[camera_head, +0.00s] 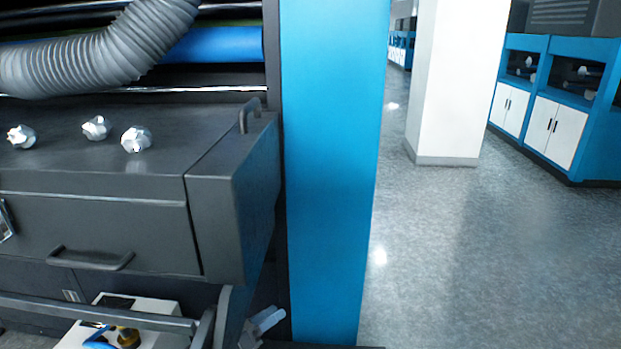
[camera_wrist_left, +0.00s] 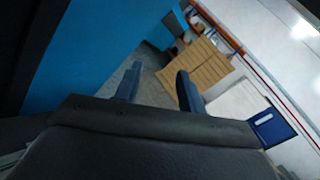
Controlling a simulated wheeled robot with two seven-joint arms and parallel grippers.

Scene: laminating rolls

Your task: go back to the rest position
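My left gripper (camera_head: 268,322) shows small at the bottom of the head view, partly hidden behind the dark machine (camera_head: 110,235) and beside the blue column (camera_head: 325,180). In the left wrist view its two fingers (camera_wrist_left: 158,84) stand apart with nothing between them, so it is open and empty. My right gripper is in neither view.
A white box (camera_head: 160,309) is low at left. Open floor (camera_head: 470,260) lies right of the blue column.

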